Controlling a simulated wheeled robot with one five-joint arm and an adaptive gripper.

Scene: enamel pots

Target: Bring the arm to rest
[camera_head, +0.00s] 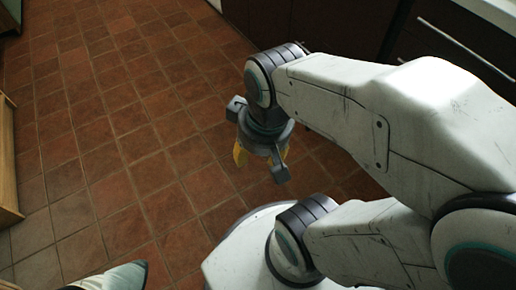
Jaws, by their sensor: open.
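My arm comes in from the right, folded, with its white links above my white base. My gripper (260,160) hangs at the arm's end near the picture's middle, pointing down over the tiled floor. Its yellow fingers are apart, and nothing shows between them. The fingers are partly hidden behind the gripper's grey body. No pots are in view.
The red-brown tiled floor (110,130) is clear across the middle and left. Dark cabinets (340,25) with a metal handle stand along the top right. A wooden furniture edge (8,170) stands at the far left.

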